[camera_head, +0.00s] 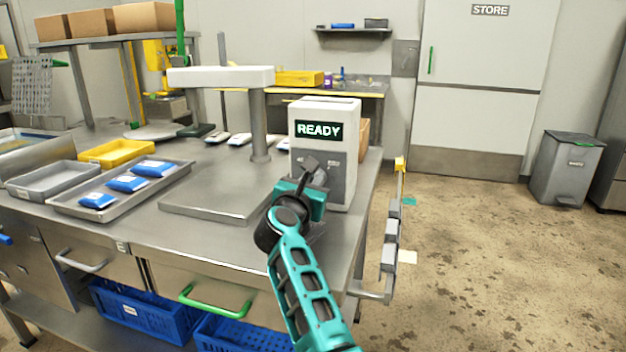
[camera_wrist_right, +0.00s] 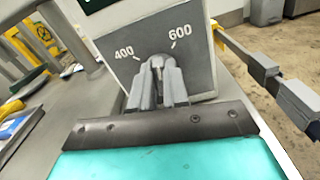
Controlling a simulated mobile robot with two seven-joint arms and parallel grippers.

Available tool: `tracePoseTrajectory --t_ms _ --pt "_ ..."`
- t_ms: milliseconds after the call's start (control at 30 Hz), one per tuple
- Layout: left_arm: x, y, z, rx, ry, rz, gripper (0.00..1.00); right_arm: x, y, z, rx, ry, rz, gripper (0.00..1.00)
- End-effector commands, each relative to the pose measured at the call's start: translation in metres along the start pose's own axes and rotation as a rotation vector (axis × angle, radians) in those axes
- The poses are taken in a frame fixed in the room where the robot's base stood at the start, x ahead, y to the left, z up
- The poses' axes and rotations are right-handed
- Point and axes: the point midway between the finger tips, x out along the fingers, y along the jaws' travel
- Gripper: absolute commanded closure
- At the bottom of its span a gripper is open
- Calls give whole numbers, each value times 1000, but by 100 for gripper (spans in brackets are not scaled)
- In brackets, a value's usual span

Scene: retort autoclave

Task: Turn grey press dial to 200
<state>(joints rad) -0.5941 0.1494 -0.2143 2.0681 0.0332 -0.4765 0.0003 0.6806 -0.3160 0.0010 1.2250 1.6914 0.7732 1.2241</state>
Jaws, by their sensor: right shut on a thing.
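The press control box (camera_head: 346,130) is a white box on the steel bench, with a screen reading READY (camera_head: 319,130). Its lower front is a grey panel, which also shows in the right wrist view (camera_wrist_right: 197,72). The marks 400 and 600 can be read there; no 200 mark is visible. My right gripper (camera_head: 308,172) is at this panel. In the right wrist view its fingers (camera_wrist_right: 158,78) are shut on the grey dial (camera_wrist_right: 157,62), of which only a small part shows between them. The dial's pointing direction is hidden. My left gripper is not in view.
The press column (camera_head: 259,125) and its flat plate (camera_head: 215,199) stand left of the box. A steel tray (camera_head: 75,207) with blue packs lies further left. A rail with grey blocks (camera_head: 390,245) runs along the bench's right end.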

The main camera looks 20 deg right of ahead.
Motion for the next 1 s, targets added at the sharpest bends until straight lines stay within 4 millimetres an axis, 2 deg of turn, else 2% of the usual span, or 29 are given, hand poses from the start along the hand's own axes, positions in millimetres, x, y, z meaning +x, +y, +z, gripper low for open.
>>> tracePoseTrajectory --t_ms 233,267,533,800,1000 --pt "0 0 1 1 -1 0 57 0 0 -3 -2 4 -1 100" --pt "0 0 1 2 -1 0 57 0 0 -3 -1 4 -1 84" --pt "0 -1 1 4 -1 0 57 0 0 -1 0 2 -1 60" --pt "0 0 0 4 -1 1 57 -3 0 -1 1 1 0 60" --pt "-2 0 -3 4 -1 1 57 -28 0 -1 4 4 1 60"
